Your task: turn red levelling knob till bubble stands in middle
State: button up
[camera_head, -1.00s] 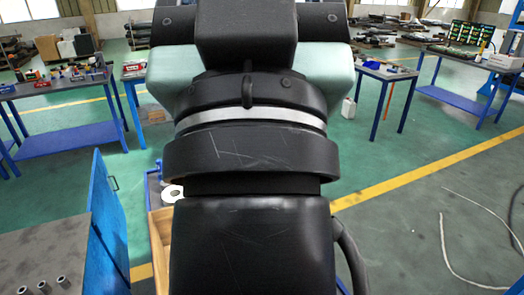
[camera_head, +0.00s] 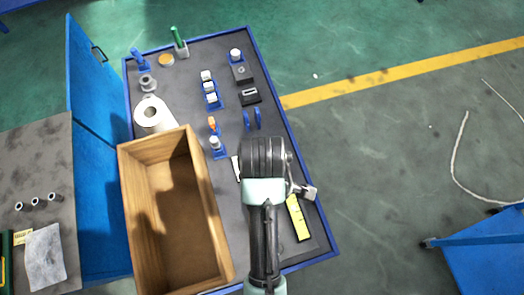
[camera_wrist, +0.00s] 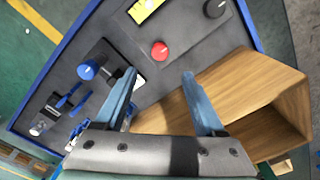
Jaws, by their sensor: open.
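The red knob (camera_wrist: 159,50) stands on a grey plate (camera_wrist: 185,42) in the wrist view, ahead of my fingertips and between their lines. My gripper (camera_wrist: 159,75) is open and empty, its two blue fingers apart and not touching the knob. A yellow level (camera_wrist: 141,11) lies on the plate beyond the knob, cut by the top edge. It also shows in the head view (camera_head: 298,218), right of my arm. The bubble is too small to make out. A black knob (camera_wrist: 214,8) is at upper right. In the head view my arm hides the red knob.
An open wooden crate (camera_head: 226,265) stands close to the left of my arm; in the wrist view it is right of my right finger. A blue knob (camera_wrist: 88,70) is at left. A white roll (camera_head: 163,113) and several small tools crowd the bench's far part.

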notch_tip(320, 180, down, 12)
jog(key=shift+s+r, duration=0.1)
jog(key=shift+r, duration=0.1)
grip_shut()
dwell(0.5)
